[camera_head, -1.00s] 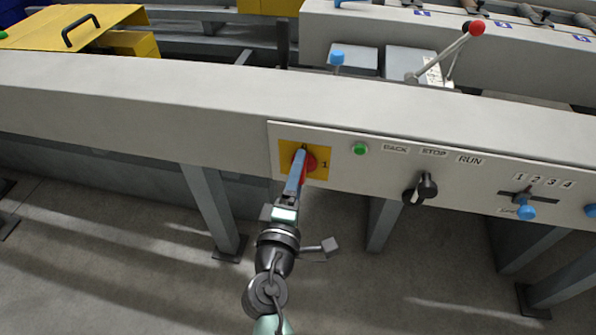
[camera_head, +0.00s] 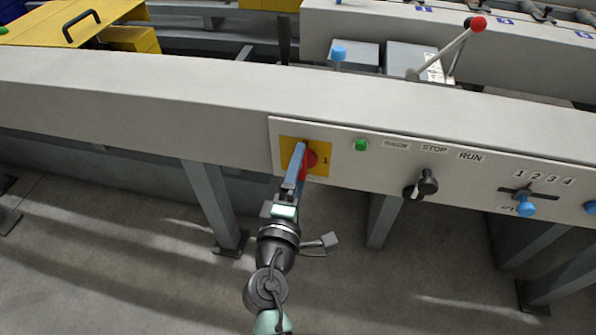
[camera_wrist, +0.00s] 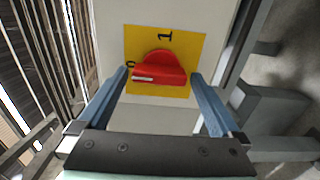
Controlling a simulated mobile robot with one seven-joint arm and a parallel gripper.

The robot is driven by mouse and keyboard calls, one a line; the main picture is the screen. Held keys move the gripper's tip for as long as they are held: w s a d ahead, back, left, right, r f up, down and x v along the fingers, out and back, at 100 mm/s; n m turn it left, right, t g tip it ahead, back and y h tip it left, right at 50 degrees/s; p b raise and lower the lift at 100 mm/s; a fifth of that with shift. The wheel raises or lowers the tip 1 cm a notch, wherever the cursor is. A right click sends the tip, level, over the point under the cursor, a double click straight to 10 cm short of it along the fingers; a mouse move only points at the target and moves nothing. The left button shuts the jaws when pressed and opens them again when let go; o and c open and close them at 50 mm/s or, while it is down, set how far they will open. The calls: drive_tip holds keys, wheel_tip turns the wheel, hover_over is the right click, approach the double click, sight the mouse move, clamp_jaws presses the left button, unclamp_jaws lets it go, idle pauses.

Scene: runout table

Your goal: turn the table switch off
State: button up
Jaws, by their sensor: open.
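The table switch is a red rotary knob (camera_head: 311,160) on a yellow plate (camera_head: 321,168) on the front panel. In the wrist view the red knob (camera_wrist: 162,68) sits on the yellow plate (camera_wrist: 190,48), with a 1 above it and a partly hidden 0 at its left. Its grip bar lies crosswise, its white mark at the left end, near the 0. My gripper (camera_wrist: 159,80) is open, with one blue finger at each side of the knob and gaps between. In the head view my gripper (camera_head: 299,160) covers the knob's left part.
To the right on the panel are a green button (camera_head: 361,145), a black selector (camera_head: 421,185) under BACK, STOP, RUN labels, and a blue-handled selector (camera_head: 524,208) numbered 1 to 4. A red-balled lever (camera_head: 478,24) stands behind. The floor below is clear between table legs.

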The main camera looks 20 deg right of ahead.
drive_tip(key=shift+s, duration=0.1)
drive_tip(key=v, duration=1.3)
drive_tip(key=w+a+r+m+t+y, duration=0.1)
drive_tip(key=w+r+m+t, duration=0.2)
drive_tip(key=r, duration=0.8)
drive_tip(key=w+a+r+m+t+y, duration=0.15)
drive_tip(key=r+m, duration=0.25)
drive_tip(key=r, duration=0.6)
drive_tip(key=w+a+r+m+t+y, duration=0.1)
drive_tip(key=w+r+m+t, duration=0.2)
drive_tip(key=r, duration=0.8)
drive_tip(key=s+a+r+m+t+y, duration=0.1)
drive_tip(key=s+a+r+t+y, duration=0.15)
drive_tip(key=r, duration=0.35)
drive_tip(key=s+a+r+t+y, duration=0.1)
drive_tip(key=s+r+y, duration=0.15)
drive_tip(key=r, duration=0.35)
drive_tip(key=s+a+r+m+t+y, duration=0.1)
drive_tip(key=s+r, duration=0.3)
drive_tip(key=r, duration=0.2)
wheel_tip(320, 180, up, 33)
drive_tip(key=p, duration=3.2)
drive_tip(key=shift+a+f+n+p, duration=0.2)
drive_tip(key=shift+a+n+p, duration=0.1)
drive_tip(key=shift+a+p, duration=0.1)
drive_tip(key=shift+y, duration=0.25)
